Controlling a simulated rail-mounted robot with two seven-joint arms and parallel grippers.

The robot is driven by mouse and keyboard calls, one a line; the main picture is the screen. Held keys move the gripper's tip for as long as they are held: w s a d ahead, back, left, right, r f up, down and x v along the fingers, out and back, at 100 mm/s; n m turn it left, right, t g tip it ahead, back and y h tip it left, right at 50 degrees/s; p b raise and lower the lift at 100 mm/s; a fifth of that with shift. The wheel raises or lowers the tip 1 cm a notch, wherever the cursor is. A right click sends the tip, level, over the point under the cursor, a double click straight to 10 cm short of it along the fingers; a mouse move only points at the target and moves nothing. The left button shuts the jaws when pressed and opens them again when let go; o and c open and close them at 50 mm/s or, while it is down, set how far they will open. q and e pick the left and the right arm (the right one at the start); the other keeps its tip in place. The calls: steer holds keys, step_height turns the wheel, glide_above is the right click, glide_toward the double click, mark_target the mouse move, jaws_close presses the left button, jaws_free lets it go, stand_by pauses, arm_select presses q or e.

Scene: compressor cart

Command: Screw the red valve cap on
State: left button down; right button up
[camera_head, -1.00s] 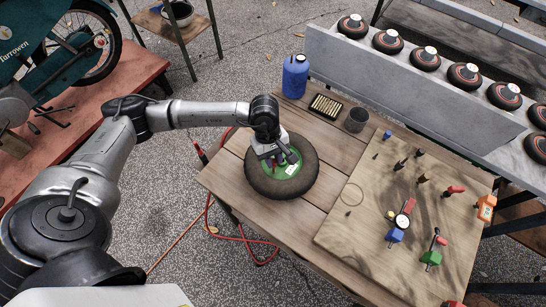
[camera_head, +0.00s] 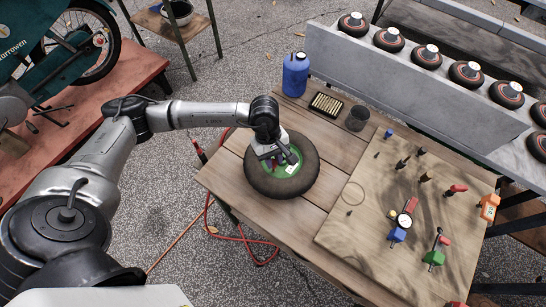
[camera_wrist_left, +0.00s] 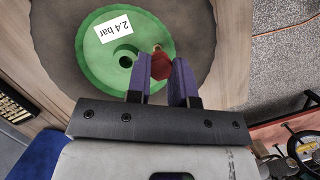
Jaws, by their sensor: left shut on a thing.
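The tyre (camera_head: 308,183) with its green hub (camera_head: 288,172) lies flat on the wooden table. In the left wrist view the green hub (camera_wrist_left: 105,65) has a dark hole and a "2.4 bar" label. My left gripper (camera_head: 276,160) is low over the hub. In the wrist view its purple fingers (camera_wrist_left: 163,78) are shut on the red valve cap (camera_wrist_left: 161,66). A bit of brass, seemingly the valve stem (camera_wrist_left: 157,46), shows at the cap's far end by the hub's edge. How far the cap is on the stem is hidden. My right gripper is not in view.
A blue bottle (camera_head: 295,76), a tray of small brass pieces (camera_head: 326,105) and a grey cup (camera_head: 357,118) stand behind the tyre. A board (camera_head: 345,232) on the right holds a gauge (camera_head: 404,220) and several small parts. A red hose (camera_head: 243,240) hangs at the table's left.

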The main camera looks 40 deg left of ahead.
arm_select(q)
steer(key=shift+f, duration=0.4)
steer(key=shift+b, duration=0.35)
steer(key=shift+w+f+m+b, duration=0.1)
steer(key=shift+m+b, duration=0.4)
steer(key=shift+m+g+b, duration=0.4)
steer(key=shift+m+b, duration=0.4)
steer(key=shift+m, duration=0.1)
